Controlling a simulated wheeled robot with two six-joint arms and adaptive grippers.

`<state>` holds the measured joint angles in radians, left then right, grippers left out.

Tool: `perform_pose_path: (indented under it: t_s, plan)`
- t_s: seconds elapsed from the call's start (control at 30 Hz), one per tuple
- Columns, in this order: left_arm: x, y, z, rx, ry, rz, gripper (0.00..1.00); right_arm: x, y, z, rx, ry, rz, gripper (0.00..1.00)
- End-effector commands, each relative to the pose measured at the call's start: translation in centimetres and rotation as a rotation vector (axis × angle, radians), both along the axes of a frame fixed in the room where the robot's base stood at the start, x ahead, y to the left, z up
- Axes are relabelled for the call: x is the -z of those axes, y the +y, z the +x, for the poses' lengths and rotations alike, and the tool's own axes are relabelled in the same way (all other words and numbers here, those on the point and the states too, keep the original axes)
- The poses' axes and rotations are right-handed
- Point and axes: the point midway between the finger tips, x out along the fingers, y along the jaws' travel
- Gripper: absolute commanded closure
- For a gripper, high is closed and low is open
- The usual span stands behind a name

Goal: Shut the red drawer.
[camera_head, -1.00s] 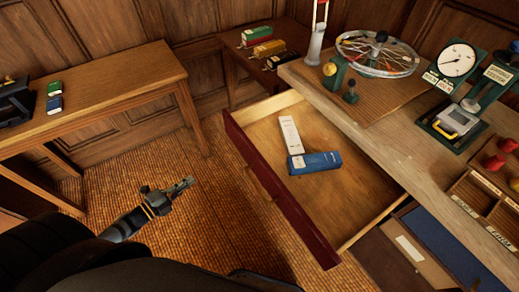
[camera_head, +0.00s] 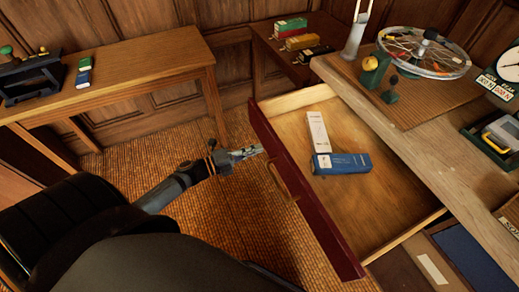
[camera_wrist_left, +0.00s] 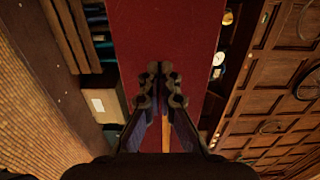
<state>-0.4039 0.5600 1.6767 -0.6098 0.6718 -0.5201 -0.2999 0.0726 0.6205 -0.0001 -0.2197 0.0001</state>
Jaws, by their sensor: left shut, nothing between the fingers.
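The red drawer (camera_head: 305,200) stands open, pulled out from under the wooden bench top. Its red front carries a handle. A white box (camera_head: 317,132) and a blue box (camera_head: 341,163) lie inside it. My left gripper (camera_head: 258,150) is shut and empty, with its tips close to the drawer front near its far left end. In the left wrist view the shut fingers (camera_wrist_left: 160,80) point at the red front (camera_wrist_left: 165,30). I cannot tell whether they touch it. My right gripper is not in view.
The bench top (camera_head: 440,130) holds a spoked wheel (camera_head: 425,52) and a dial gauge. A side table (camera_head: 130,68) stands at the left, and a low table with several coloured boxes (camera_head: 299,41) at the back. Woven floor (camera_head: 225,235) lies open before the drawer.

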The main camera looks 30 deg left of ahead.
Motion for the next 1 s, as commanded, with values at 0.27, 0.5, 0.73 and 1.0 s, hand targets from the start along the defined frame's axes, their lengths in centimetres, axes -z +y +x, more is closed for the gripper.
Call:
perform_pose_path:
  t_s: [0.27, 0.5, 0.73, 1.0]
  plan:
    - [0.0, -1.2, 1.5, 0.000, 0.001, 0.001, 1.00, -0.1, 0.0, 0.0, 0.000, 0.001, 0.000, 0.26]
    - [0.0, -1.2, 1.5, 0.000, 0.001, 0.001, 1.00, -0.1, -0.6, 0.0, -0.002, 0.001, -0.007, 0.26]
    - [0.0, -1.6, 2.0, -0.001, 0.000, -0.001, 1.00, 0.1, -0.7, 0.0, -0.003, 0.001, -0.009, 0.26]
    - [0.0, -3.8, 5.0, -0.003, -0.003, -0.004, 1.00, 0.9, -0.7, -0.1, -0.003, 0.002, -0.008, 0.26]
